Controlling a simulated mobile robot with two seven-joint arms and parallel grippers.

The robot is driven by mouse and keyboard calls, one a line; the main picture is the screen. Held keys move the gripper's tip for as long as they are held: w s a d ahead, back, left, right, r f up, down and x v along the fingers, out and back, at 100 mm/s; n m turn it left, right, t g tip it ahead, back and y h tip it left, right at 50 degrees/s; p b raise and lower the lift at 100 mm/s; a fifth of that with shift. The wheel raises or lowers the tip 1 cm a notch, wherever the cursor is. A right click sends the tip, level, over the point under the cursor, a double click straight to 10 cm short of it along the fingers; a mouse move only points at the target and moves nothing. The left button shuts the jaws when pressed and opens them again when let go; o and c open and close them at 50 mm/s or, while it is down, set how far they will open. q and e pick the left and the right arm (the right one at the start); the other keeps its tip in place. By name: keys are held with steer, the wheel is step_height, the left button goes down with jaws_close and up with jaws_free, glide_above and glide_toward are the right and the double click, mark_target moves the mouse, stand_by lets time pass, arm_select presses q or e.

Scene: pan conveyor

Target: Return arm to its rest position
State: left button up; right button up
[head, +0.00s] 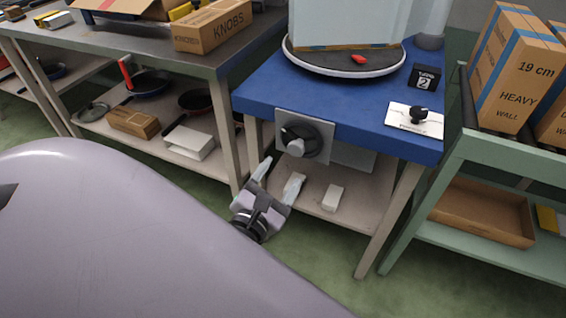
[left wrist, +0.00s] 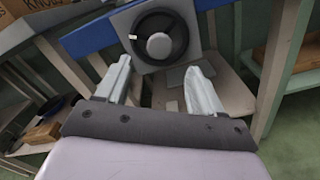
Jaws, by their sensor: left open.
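My left gripper (head: 277,180) is in the middle of the head view, in front of the blue table (head: 262,92) and below the knob panel on its front edge. Its two pale fingers are spread apart with nothing between them. In the left wrist view the open fingers (left wrist: 160,92) point towards the round black and grey knob (left wrist: 159,46). That knob (head: 299,140) also shows in the head view, and the fingers look apart from it. My right gripper is in neither view.
A turntable (head: 345,68) carries a pale block and a red piece on the blue table. A grey bench (head: 225,50) with a KNOBS box (head: 212,27) stands left. A green rack (head: 470,150) with HEAVY boxes (head: 508,65) stands right. Green floor (head: 300,245) lies open in front.

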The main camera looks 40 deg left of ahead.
arm_select(q)
steer(key=shift+s, duration=0.1)
stand_by(0.5)
steer(key=s+d+f+m+g+h, duration=0.1)
steer(key=d+m+h, duration=0.35)
steer(key=m, duration=0.55)
steer(key=s+d+f+m+h, duration=0.1)
steer(key=d+f+m+h, duration=0.3)
steer(key=m, duration=0.6)
steer(key=s+d+f+m+g+y, duration=0.15)
steer(key=s+f+m+g, duration=0.55)
steer(key=m, duration=0.7)
step_height(320, 180, up, 14)
steer(key=a+m+p, duration=0.1)
steer(key=a+p, duration=0.1)
steer(key=p, duration=1.7)
steer(key=shift+s+a+t+y+p, duration=0.25)
steer(key=shift+s+t+y+p, duration=0.1)
steer(key=shift+s+t+y, duration=0.1)
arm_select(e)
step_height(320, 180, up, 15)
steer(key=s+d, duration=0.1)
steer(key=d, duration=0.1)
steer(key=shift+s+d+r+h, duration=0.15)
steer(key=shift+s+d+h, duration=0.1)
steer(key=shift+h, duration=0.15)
